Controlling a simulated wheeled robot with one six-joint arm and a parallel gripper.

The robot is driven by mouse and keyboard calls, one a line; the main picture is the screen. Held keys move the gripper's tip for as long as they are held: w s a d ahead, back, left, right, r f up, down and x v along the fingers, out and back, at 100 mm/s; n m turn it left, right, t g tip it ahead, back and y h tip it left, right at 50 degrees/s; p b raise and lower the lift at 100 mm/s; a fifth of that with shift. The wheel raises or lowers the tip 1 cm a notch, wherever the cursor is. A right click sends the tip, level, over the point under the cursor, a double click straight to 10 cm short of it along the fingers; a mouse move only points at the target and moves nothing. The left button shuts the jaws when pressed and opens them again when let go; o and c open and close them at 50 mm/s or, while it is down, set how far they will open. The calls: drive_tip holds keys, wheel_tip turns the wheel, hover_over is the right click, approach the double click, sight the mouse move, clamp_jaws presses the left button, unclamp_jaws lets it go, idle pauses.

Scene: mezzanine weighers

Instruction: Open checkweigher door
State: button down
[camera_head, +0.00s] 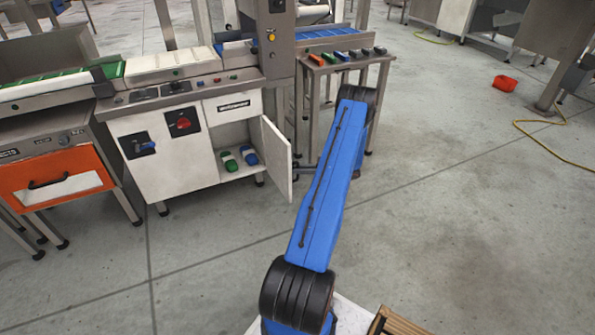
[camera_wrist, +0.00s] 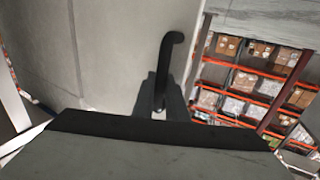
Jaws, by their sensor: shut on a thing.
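The checkweigher (camera_head: 165,150) is a white and steel cabinet at the upper left of the head view. In the wrist view the door (camera_wrist: 95,50) fills the left and middle as a pale grey surface. A dark curved handle (camera_wrist: 168,62) stands out from it near its right edge. My gripper (camera_wrist: 160,104) is shut on the handle's lower part. In the head view my gripper is mostly hidden behind the door and my blue arm.
Green and blue items (camera_head: 239,158) lie inside the open compartment. A steel table (camera_head: 380,62) with several coloured blocks stands behind my arm. An orange-fronted unit (camera_head: 58,182) is at the left. The floor at right is largely clear, with a red bin (camera_head: 505,83) and a yellow hose (camera_head: 545,138).

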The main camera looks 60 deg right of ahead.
drive_tip(key=c, duration=1.8)
unclamp_jaws()
drive_tip(key=shift+o, duration=0.2)
drive_tip(key=v, duration=1.7)
drive_tip(key=shift+d, duration=0.25)
drive_tip(key=shift+s, duration=0.1)
